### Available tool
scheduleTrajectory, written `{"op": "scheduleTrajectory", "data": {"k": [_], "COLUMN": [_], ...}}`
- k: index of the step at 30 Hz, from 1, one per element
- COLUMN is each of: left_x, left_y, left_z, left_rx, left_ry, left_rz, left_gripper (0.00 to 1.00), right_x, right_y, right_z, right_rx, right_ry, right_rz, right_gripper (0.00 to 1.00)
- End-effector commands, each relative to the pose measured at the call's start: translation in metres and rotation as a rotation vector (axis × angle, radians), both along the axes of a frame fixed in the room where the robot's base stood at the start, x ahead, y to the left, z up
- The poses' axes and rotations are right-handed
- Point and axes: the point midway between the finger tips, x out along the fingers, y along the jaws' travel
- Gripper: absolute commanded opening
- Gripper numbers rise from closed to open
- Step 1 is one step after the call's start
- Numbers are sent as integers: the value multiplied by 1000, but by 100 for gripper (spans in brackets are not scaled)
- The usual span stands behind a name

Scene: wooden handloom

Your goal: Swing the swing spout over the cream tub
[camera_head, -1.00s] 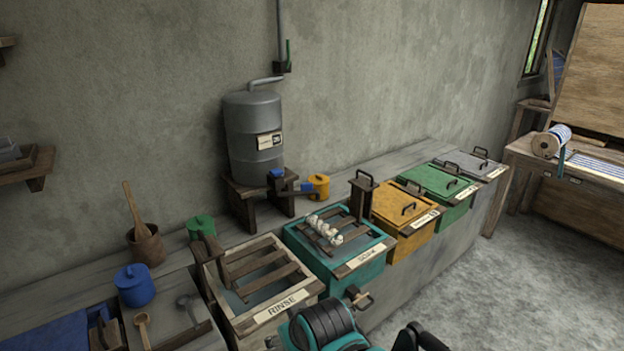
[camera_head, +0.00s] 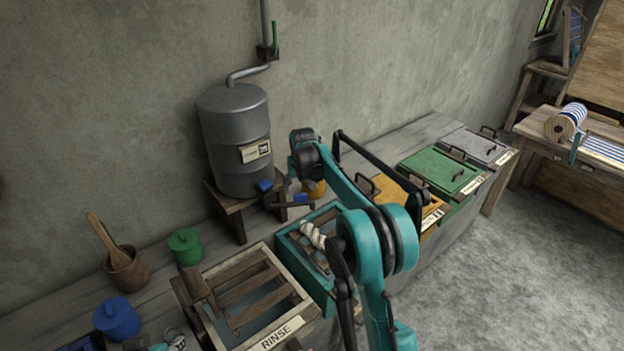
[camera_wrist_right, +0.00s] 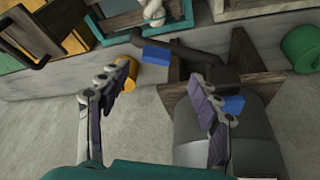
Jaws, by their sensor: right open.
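The swing spout (camera_head: 290,203) is a dark arm with a blue grip (camera_head: 301,197), at the foot of the grey drum (camera_head: 233,150). It points right, towards the teal tub (camera_head: 290,240), away from the cream tub (camera_head: 222,318) marked RINSE. In the right wrist view the spout (camera_wrist_right: 205,48) runs left with its blue grip (camera_wrist_right: 157,54) near its end. My right gripper (camera_wrist_right: 162,75) is open and empty, its fingers apart with the spout beyond them. My left gripper does not show.
A yellow can (camera_head: 314,188) stands close behind the spout. A green can (camera_head: 185,246), a brown mortar (camera_head: 126,270) and a blue can (camera_head: 116,319) stand left. Lidded orange and green (camera_head: 440,172) tubs line the right. A white skein (camera_head: 312,235) lies on the teal tub.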

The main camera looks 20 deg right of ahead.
Motion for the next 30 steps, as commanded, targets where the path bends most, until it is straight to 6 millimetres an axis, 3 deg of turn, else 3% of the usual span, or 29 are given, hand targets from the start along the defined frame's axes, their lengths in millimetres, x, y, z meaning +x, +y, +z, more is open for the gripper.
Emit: {"op": "scheduleTrajectory", "data": {"k": [5,18,30], "left_x": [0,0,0], "left_y": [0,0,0], "left_z": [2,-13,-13], "left_rx": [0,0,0], "left_ry": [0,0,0], "left_rz": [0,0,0], "left_gripper": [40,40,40], "right_x": [11,35,38], "right_y": [-2,-5,-6], "right_z": [-13,-73,-79], "right_rx": [0,1,1], "right_ry": [6,6,5], "right_rz": [-4,-4,-3], "right_gripper": [64,64,61]}}
